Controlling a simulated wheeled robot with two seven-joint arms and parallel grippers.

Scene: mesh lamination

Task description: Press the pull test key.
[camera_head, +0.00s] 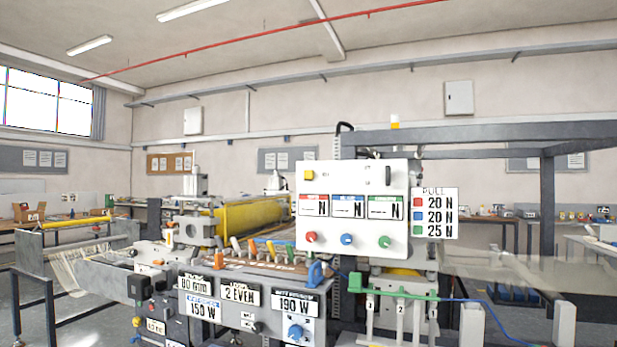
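A white control panel (353,252) stands upright on the machine, right of the middle. A yellow square key (308,174) is at its upper left, with a small label beside it too small to read; I cannot tell for sure that it is the pull test key. Below are red, blue and green-headed displays (348,207), each showing dashes and N. Under them are a red knob (311,238), a blue knob (346,240) and a green knob (385,242). Neither of my grippers is in view, and nothing covers the panel's front.
A card (435,213) headed PULL reads 20 N, 20 N and 25 N beside red, blue and green squares. The laminating machine has a yellow roller (254,213), coloured levers and lower plates, including 190 W (295,303). A dark frame (547,200) rises at right.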

